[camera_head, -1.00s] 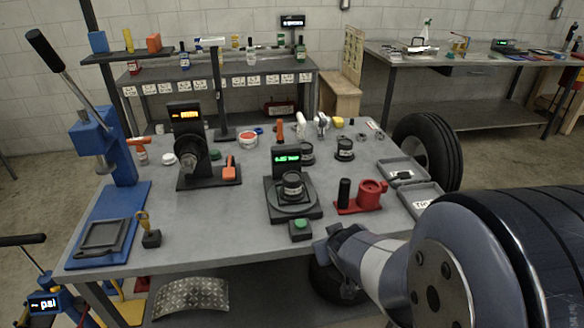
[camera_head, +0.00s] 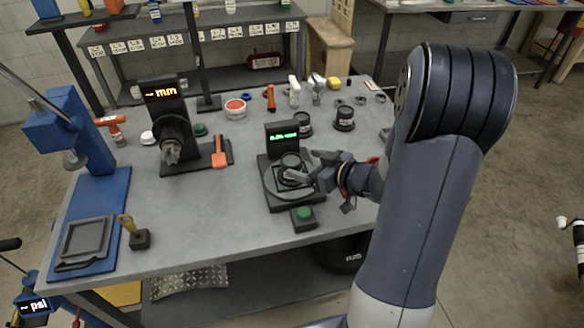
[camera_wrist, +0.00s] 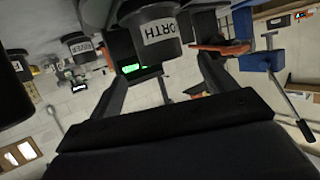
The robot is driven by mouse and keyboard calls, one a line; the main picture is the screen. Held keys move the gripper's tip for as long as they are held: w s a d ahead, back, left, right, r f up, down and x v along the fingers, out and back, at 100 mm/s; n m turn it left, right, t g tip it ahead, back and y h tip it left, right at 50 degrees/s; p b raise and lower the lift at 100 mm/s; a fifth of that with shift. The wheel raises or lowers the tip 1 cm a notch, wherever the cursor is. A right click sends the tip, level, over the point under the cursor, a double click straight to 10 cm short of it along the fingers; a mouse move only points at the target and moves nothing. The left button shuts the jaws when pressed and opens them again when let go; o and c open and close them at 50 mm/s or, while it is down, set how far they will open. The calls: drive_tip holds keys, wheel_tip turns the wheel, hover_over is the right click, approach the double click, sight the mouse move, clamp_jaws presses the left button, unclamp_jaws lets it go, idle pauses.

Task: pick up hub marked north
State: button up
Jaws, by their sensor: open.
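The hub marked north is a dark round hub (camera_head: 289,163) standing on the round plate of the device with the green display (camera_head: 282,135). My gripper (camera_head: 303,168) is at the right side of this hub. In the wrist view my gripper (camera_wrist: 161,68) has its two fingers apart, with the hub ahead between their directions. I cannot tell whether either finger touches it.
Two other dark hubs (camera_head: 303,123) and (camera_head: 344,118) stand behind. A green button box (camera_head: 304,218) is in front of the device. A display stand reading mm (camera_head: 165,95) and a blue press (camera_head: 90,150) are at left.

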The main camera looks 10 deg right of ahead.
sight(292, 161)
drive_tip(key=x, duration=0.8)
drive_tip(key=shift+s+f, duration=0.1)
drive_tip(key=shift+f, duration=0.15)
drive_tip(key=shift+c, duration=0.6)
drive_tip(key=c, duration=1.5)
drive_tip(key=shift+r+p, duration=0.15)
drive_tip(key=shift+p, duration=0.15)
clamp_jaws()
